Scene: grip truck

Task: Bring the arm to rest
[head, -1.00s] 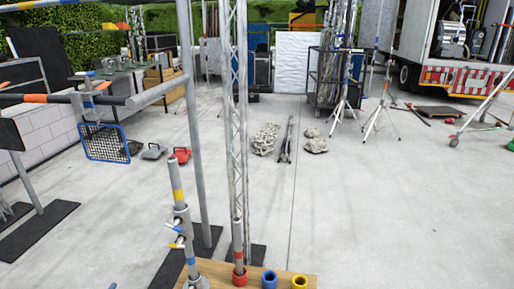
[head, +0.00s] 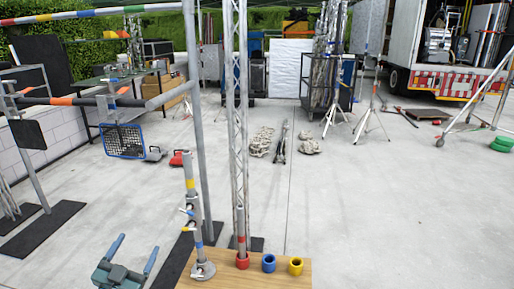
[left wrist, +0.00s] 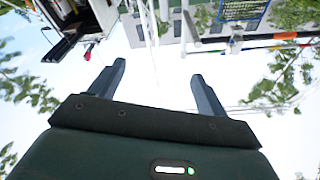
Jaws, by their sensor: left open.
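My left gripper (head: 134,257) shows at the bottom left of the head view, in front of the metal frame and left of the wooden board. Its two fingers are apart with nothing between them. In the left wrist view my left gripper (left wrist: 155,82) also shows its two dark fingers spread and empty, against bright sky or ground and leaves. It touches nothing that I can see. My right gripper is in neither view.
A wooden board (head: 272,276) carries a red ring (head: 242,261), a blue ring (head: 269,263) and a yellow ring (head: 295,266). A truss (head: 240,130) rises behind. Open concrete lies to the right.

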